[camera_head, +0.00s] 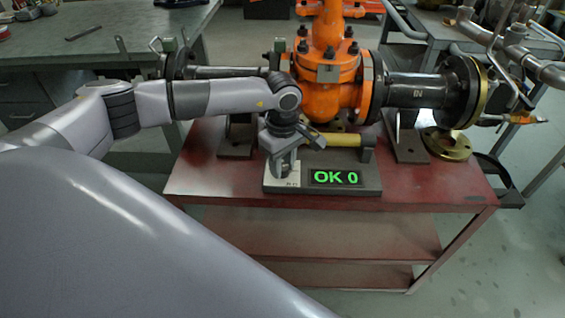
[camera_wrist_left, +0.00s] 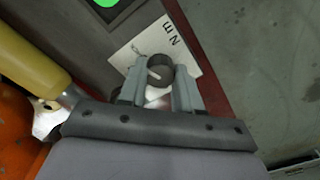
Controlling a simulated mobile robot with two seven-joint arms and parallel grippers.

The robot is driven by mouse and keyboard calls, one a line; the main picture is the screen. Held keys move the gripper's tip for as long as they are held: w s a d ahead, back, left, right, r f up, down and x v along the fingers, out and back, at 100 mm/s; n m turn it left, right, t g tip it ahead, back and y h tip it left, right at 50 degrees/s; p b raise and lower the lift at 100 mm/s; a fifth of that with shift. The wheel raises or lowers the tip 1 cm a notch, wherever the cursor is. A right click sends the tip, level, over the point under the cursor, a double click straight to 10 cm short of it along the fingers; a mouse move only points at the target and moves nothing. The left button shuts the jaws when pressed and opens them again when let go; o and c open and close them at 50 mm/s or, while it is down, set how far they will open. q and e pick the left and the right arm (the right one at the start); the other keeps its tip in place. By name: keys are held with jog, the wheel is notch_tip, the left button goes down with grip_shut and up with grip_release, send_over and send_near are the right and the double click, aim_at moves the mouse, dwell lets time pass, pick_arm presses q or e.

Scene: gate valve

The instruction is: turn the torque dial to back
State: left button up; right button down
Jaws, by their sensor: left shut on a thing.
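The torque dial (camera_wrist_left: 160,72) is a small dark round knob with a light pointer line, in the left wrist view. It sits on a white plate with dark letters (camera_wrist_left: 181,42), partly hidden by my fingers. My left gripper (camera_wrist_left: 159,88) is shut on the dial, one finger on each side. In the head view my left gripper (camera_head: 284,168) points down at the left end of the grey tester base (camera_head: 325,188), and the dial is hidden there. The base's display (camera_head: 335,177) reads "OK 0" in green. My right gripper is not in view.
A yellow-handled tool (camera_head: 345,140) lies along the back of the base, close to my gripper. The orange gate valve (camera_head: 335,75) with dark pipes stands behind on the red table (camera_head: 430,185). The table's front right is clear.

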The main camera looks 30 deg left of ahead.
aim_at(283, 166)
pick_arm(q)
jog(key=shift+r, duration=0.1)
jog(key=o, duration=1)
jog(key=shift+o, duration=0.2)
jog(key=shift+r, duration=0.1)
notch_tip(283, 166, up, 7)
jog(key=shift+f, duration=0.1)
